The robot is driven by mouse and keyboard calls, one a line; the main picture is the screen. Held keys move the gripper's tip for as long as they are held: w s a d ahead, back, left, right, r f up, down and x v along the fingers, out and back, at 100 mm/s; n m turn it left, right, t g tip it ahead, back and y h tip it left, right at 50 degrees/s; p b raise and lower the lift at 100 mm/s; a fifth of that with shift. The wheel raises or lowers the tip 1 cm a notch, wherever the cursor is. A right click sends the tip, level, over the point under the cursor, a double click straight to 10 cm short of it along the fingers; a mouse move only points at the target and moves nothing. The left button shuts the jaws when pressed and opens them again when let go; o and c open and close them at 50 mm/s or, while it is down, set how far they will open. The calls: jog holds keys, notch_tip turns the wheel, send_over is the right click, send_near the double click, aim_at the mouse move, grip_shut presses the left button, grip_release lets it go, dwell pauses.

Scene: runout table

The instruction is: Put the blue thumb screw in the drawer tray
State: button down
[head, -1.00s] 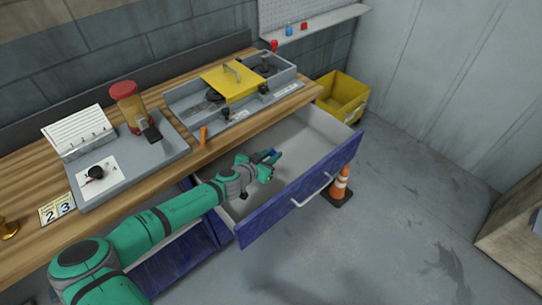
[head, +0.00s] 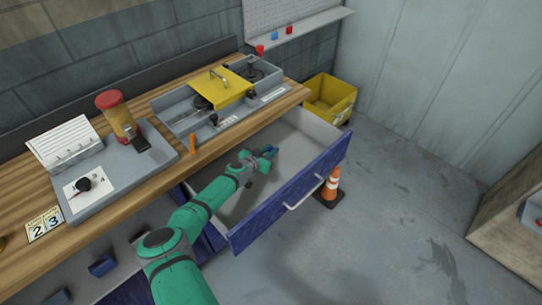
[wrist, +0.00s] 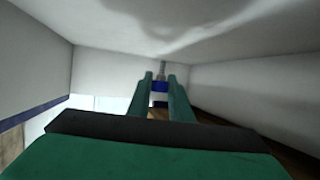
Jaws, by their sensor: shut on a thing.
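The blue thumb screw (wrist: 159,86) is between the two fingers of my gripper (wrist: 160,78) in the wrist view. Its blue head is at the fingers and its grey metal shank points away from them. In the head view my gripper (head: 267,153) is over the open drawer tray, shut on the screw, of which a small blue part (head: 271,148) shows. The drawer tray (head: 300,150) has a pale grey inside and a blue front with a light handle. Its inside looks bare where I can see it; my arm hides part of it. The exact height above its floor is unclear.
The wooden bench (head: 110,205) bears a grey tray with a yellow cover (head: 222,88) and a grey board with a red-capped jar (head: 115,112). A yellow bin (head: 330,97) and an orange cone (head: 330,188) stand beyond the drawer. Blue pieces (head: 102,267) lie on a shelf below.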

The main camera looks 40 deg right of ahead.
jog(key=shift+w+d+f, duration=0.1)
jog(key=shift+d+f, duration=0.1)
jog(key=shift+f, duration=1.65)
jog(key=shift+f, duration=0.15)
jog(key=c, duration=1.6)
grip_release()
jog(key=shift+f, duration=0.1)
jog(key=shift+r, duration=0.3)
jog(key=shift+a+r, duration=0.15)
jog(key=shift+a, duration=0.25)
jog(key=v, duration=1.1)
